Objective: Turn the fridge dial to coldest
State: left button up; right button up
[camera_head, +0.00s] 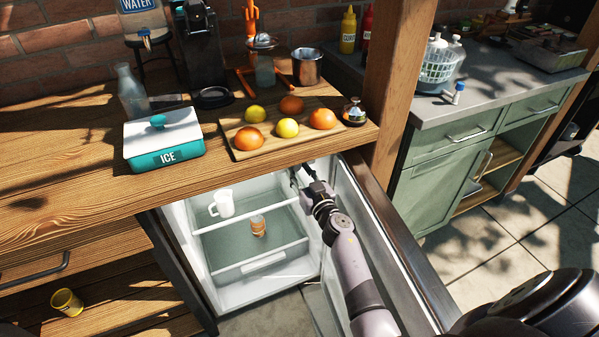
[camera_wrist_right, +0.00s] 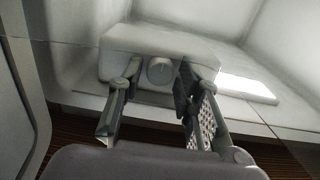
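The fridge (camera_head: 212,262) stands open under the wooden counter. Its dial (camera_wrist_right: 160,71) is a round pale knob on a white housing (camera_wrist_right: 122,40) in the right wrist view. My right gripper (camera_head: 298,176) reaches into the top right of the fridge opening in the head view. In the right wrist view its two fingers (camera_wrist_right: 148,112) are spread apart with nothing between them, and the dial shows beyond the gap. The dial is hidden in the head view, and its setting cannot be read. My left gripper is not in view.
The open fridge door (camera_head: 385,235) stands to the right of my right arm. A white mug (camera_head: 222,203) and a small orange-brown jar (camera_head: 258,226) are inside the fridge. The counter (camera_head: 60,170) is just above the gripper. A wooden post (camera_head: 398,80) rises at the right.

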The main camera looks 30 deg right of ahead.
grip_shut()
jog(key=shift+n+p, duration=0.4)
jog(key=shift+n, duration=0.4)
jog(key=shift+o, duration=1.9)
grip_release()
jog(key=s, duration=1.2)
jog(key=shift+a, duration=0.35)
